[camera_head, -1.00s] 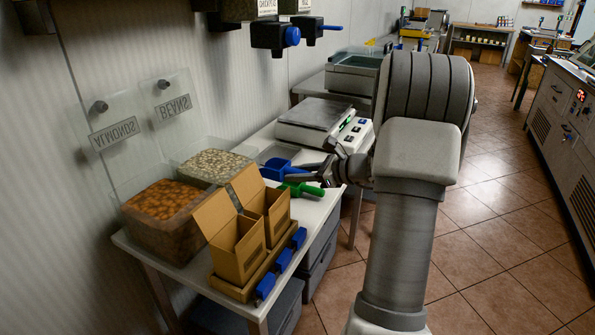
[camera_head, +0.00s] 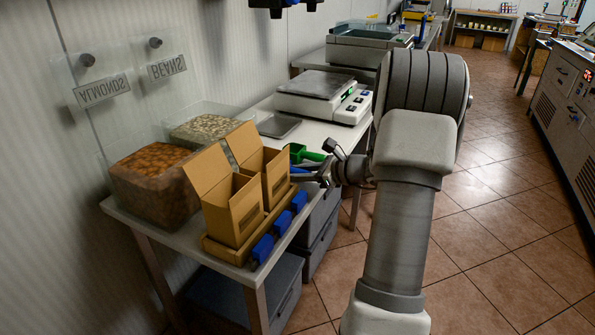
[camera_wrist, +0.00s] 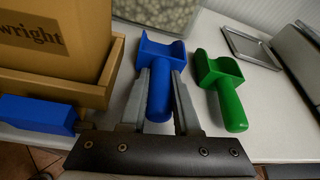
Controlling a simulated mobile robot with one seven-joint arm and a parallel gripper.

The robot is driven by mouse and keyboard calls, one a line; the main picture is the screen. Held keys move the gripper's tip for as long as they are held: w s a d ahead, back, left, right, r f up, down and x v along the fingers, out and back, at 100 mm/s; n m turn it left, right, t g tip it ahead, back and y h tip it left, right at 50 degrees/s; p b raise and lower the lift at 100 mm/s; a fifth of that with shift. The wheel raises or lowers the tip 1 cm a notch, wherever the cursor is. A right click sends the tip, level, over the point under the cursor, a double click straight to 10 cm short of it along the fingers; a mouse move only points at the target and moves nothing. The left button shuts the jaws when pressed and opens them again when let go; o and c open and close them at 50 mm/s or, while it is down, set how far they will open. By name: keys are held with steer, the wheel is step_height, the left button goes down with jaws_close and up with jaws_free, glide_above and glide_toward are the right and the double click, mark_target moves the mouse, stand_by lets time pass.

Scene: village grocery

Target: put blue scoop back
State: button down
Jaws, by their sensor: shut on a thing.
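The blue scoop (camera_wrist: 160,58) is in the middle of the wrist view, its bowl pointing away from me. My gripper (camera_wrist: 161,80) is shut on its handle, one finger on each side. In the head view my gripper (camera_head: 300,174) is just right of the cardboard boxes, and the scoop's bowl (camera_head: 297,152) shows only partly behind them. I cannot tell whether the scoop touches the table. The green scoop (camera_wrist: 222,78) lies on the white table just right of the blue one, apart from it; it also shows in the head view (camera_head: 312,155).
Two open cardboard boxes (camera_head: 232,207) stand in a tray with blue blocks (camera_head: 263,248) along its front. Behind are bins of almonds (camera_head: 155,185) and beans (camera_head: 203,130). A small metal tray (camera_head: 278,126) and a scale (camera_head: 322,97) stand farther back.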

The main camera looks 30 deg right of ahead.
steer(key=c, duration=0.6)
jaws_free()
steer(key=shift+o, duration=0.2)
steer(key=p+v, duration=0.5)
steer(key=v, duration=1.2)
steer(key=shift+s, duration=0.25)
steer(key=shift+r, duration=0.1)
